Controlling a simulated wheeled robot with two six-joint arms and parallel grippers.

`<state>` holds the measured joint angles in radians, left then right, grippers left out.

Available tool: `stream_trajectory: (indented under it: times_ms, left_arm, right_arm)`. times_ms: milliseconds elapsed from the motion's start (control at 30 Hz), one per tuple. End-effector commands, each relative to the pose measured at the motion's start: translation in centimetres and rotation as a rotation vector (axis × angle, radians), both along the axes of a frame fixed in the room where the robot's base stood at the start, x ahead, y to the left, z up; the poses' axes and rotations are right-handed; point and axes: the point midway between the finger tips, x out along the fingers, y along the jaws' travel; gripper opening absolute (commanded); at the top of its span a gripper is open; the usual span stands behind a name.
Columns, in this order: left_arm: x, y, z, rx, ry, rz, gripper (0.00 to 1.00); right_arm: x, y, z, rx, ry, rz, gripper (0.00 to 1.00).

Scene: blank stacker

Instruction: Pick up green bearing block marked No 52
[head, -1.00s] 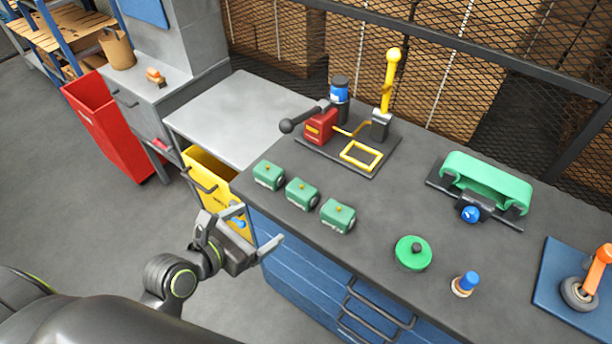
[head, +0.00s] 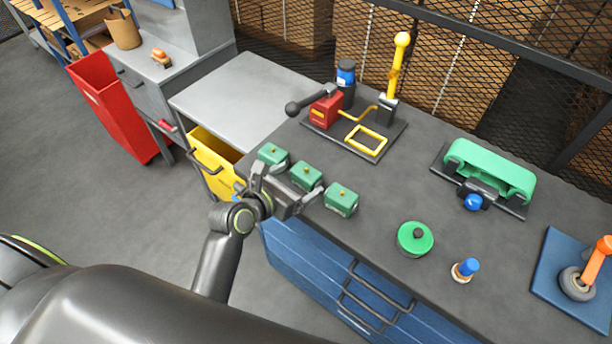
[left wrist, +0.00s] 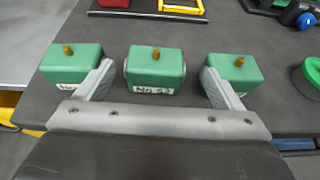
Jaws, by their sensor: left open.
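Three green bearing blocks with brass knobs stand in a row on the dark bench top: a left one (head: 273,154), a middle one (head: 306,175) and a right one (head: 341,199). In the left wrist view the middle block (left wrist: 155,70) has a white label reading "No 5" and a last digit too blurred to be sure of. The labels of the left block (left wrist: 73,64) and right block (left wrist: 234,70) are mostly hidden by my fingers. My left gripper (head: 287,178) is open, its fingers pointing at the middle block, one towards each side. My right gripper is out of view.
A red and yellow lever press (head: 327,109) stands behind the blocks. A round green lid (head: 415,238) and a blue-topped stamp (head: 466,269) are to the right. A yellow bin (head: 214,165) is below the bench's left edge.

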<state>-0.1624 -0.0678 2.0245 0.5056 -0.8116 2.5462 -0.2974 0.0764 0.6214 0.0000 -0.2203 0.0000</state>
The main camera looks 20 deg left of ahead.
Motion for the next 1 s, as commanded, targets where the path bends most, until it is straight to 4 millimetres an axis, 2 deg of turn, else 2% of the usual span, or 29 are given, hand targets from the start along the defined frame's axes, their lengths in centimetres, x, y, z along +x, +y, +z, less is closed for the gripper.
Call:
stream_trajectory:
  times_ms: [400,700,1000]
  left_arm:
    - [4.1,-1.0,-1.8,0.000,0.000,0.000,0.89]
    - [4.4,-1.1,-2.0,0.000,0.000,0.000,0.89]
    - [4.4,-1.1,-2.0,0.000,0.000,0.000,0.50]
  right_arm:
    - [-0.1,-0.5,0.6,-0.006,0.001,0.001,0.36]
    - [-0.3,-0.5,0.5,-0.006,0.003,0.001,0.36]
    - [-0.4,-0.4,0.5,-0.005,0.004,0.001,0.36]
